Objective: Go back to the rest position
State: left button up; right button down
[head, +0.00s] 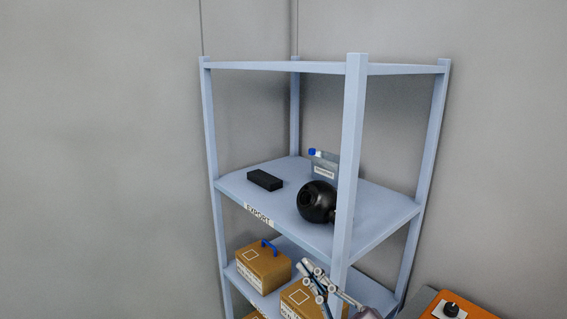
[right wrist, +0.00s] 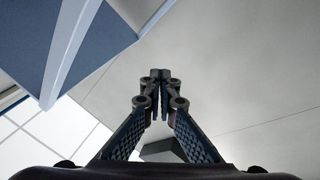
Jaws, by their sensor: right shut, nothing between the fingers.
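My right gripper (head: 318,275) is low in the head view, in front of the shelf's near post and beside the lower shelf boards. It is shut and empty. In the right wrist view its fingers (right wrist: 160,76) meet at the tips, with nothing between them. My left gripper is not in view.
A blue-grey shelf rack (head: 352,140) stands close to my right gripper. Its "EXPORT" board carries a black box (head: 265,180), a black round object (head: 316,201) and a clear blue-capped container (head: 325,165). Cardboard boxes (head: 263,268) sit below. An orange surface (head: 478,311) is at lower right.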

jog(key=w+d+f+m+t+h, duration=0.1)
jog(key=d+f+m+h, duration=0.5)
jog(key=d+m+h, duration=0.25)
jog(key=s+d+f+m+g+h, duration=0.2)
jog(key=s+d+f+g+h, duration=0.15)
jog(key=f, duration=0.35)
jog(key=s+d+f+m+g+h, duration=0.25)
jog(key=s+d+f, duration=0.2)
jog(key=f, duration=0.35)
jog(key=s+a+f+g+y, duration=0.1)
jog(key=s+f+g, duration=0.45)
jog(key=s, duration=0.45)
jog(key=s+f+g+y, duration=0.1)
jog(key=s+f+g, duration=0.4)
jog(key=s, duration=0.5)
jog(key=s+f+b, duration=0.3)
jog(key=f, duration=2.8)
jog(key=s+d+f+g+b, duration=0.1)
jog(key=s+d+f+b, duration=0.1)
jog(key=s+f, duration=1.4)
notch_tip(320, 180, down, 2)
jog(key=shift+s+d+f, duration=0.1)
jog(key=shift+s+d, duration=0.3)
jog(key=shift+d, duration=0.05)
